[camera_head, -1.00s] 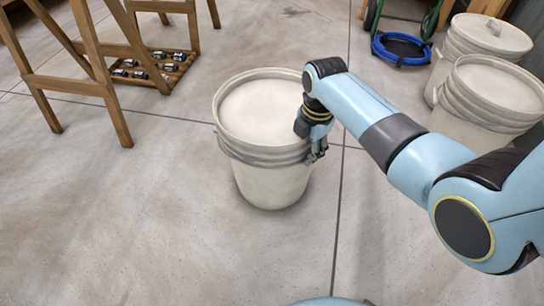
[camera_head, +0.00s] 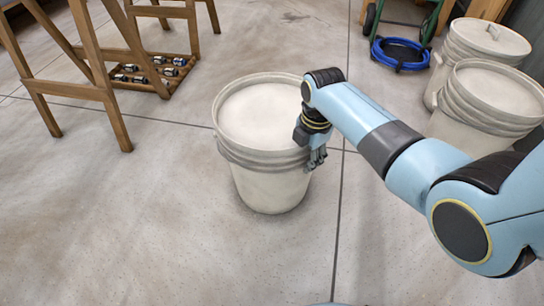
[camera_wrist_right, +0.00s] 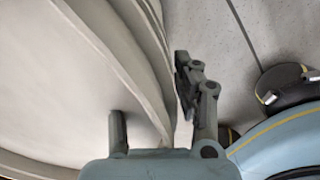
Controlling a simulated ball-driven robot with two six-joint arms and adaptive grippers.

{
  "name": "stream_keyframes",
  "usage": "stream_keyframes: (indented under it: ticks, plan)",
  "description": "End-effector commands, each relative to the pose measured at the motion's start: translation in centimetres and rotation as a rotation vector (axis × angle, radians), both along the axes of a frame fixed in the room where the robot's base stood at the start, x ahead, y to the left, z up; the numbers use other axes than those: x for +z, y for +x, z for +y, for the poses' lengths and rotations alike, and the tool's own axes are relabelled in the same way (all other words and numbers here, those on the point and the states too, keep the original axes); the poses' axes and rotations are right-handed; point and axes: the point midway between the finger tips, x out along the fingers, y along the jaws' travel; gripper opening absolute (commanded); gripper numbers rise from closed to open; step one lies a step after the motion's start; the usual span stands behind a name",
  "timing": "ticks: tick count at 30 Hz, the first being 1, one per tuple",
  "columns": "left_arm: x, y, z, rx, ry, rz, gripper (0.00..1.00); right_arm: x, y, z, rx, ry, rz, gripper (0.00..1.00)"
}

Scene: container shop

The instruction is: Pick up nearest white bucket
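The nearest white bucket (camera_head: 270,185) stands upright on the floor near the middle of the head view, filled with something pale up near its rim. My right gripper (camera_head: 317,158) is at the right side of its rim, pointing down. In the right wrist view the bucket's ribbed wall (camera_wrist_right: 105,60) runs between the fingers of the right gripper (camera_wrist_right: 160,105). My left gripper is not in view.
A blue coiled hose (camera_head: 400,66) lies behind. A wooden stand (camera_head: 90,93) and a tray of small parts (camera_head: 140,82) are at upper left. Front floor is clear.

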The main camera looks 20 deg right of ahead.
Motion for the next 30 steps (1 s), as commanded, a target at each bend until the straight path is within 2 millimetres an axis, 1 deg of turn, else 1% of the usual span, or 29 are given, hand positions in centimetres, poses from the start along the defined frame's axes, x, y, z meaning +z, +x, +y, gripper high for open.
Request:
stream_keyframes:
  ticks: [6,7,12,14,30]
  plan:
    - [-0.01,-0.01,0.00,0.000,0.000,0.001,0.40,-0.03,0.01,0.01,0.000,0.000,0.000,0.31]
    - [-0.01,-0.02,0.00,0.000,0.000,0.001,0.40,-0.03,0.00,0.01,0.000,0.000,0.000,0.29]
    - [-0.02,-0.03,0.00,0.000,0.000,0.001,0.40,-0.03,0.00,0.01,0.000,0.000,0.000,0.07]
    - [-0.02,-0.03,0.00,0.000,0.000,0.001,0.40,-0.03,-0.01,0.01,0.000,0.000,0.000,0.00]
    - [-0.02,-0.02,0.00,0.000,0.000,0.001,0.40,0.08,0.15,0.01,0.000,0.000,-0.004,0.00]
